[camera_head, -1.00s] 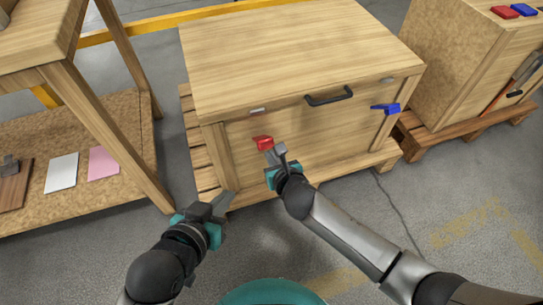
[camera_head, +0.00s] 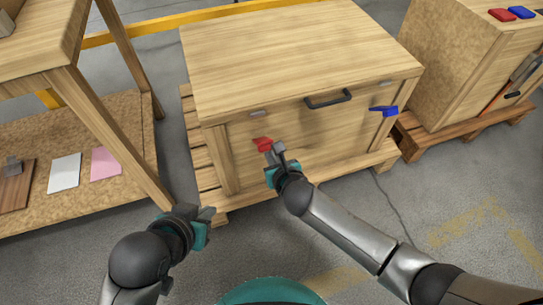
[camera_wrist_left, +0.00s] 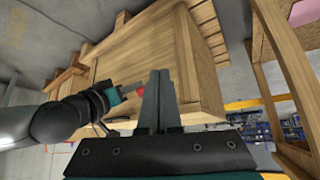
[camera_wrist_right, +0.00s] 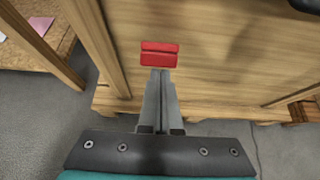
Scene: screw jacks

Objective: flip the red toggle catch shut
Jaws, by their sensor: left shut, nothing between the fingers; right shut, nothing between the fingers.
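The red toggle catch (camera_head: 262,144) is on the left part of the wooden crate's front, below a small grey plate (camera_head: 258,113) near the lid edge. It sticks out from the front. In the right wrist view the red catch (camera_wrist_right: 159,53) is just beyond my fingertips. My right gripper (camera_head: 275,152) is shut and empty, right at the catch; I cannot tell whether it touches. My left gripper (camera_head: 208,214) is shut and empty, low and left of the crate.
The crate (camera_head: 300,48) stands on a pallet (camera_head: 197,150). A black handle (camera_head: 328,99) and a blue catch (camera_head: 384,109) are to the right on its front. A wooden table (camera_head: 105,125) stands left, another crate (camera_head: 440,65) right. Floor in front is free.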

